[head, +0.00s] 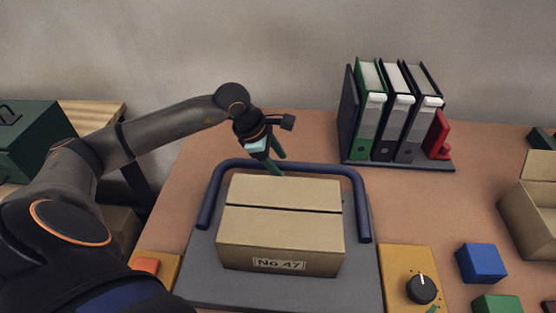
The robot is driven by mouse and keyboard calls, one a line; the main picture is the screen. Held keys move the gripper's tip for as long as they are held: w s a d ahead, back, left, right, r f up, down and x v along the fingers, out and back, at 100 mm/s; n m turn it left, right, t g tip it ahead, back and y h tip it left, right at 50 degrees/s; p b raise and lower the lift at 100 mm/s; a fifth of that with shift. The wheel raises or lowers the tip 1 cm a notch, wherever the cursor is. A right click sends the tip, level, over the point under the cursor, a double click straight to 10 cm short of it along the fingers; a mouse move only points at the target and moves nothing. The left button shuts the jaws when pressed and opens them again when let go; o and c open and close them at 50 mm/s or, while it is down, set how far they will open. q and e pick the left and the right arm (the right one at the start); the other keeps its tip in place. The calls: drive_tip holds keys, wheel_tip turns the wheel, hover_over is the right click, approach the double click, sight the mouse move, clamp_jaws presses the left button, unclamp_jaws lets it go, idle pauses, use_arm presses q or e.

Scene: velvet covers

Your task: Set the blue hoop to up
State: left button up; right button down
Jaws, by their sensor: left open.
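The blue hoop (362,205) is a dark blue U-shaped bar on a grey base plate (250,290). Its two arms run along the left and right sides of a cardboard box, and its crossbar passes behind the box. I cannot tell its exact tilt. I cannot tell whether the fingers touch or straddle the bar. My right gripper is not in view.
The closed cardboard box (280,235), marked "No 47", fills the middle of the plate. A binder rack (350,115) stands at the back right. A dial panel (400,265), a blue cube (482,264) and an open carton (530,210) are at the right. An orange button (145,266) is at the left.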

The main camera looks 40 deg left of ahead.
use_arm(q)
clamp_jaws()
idle(0.3)
idle(1.1)
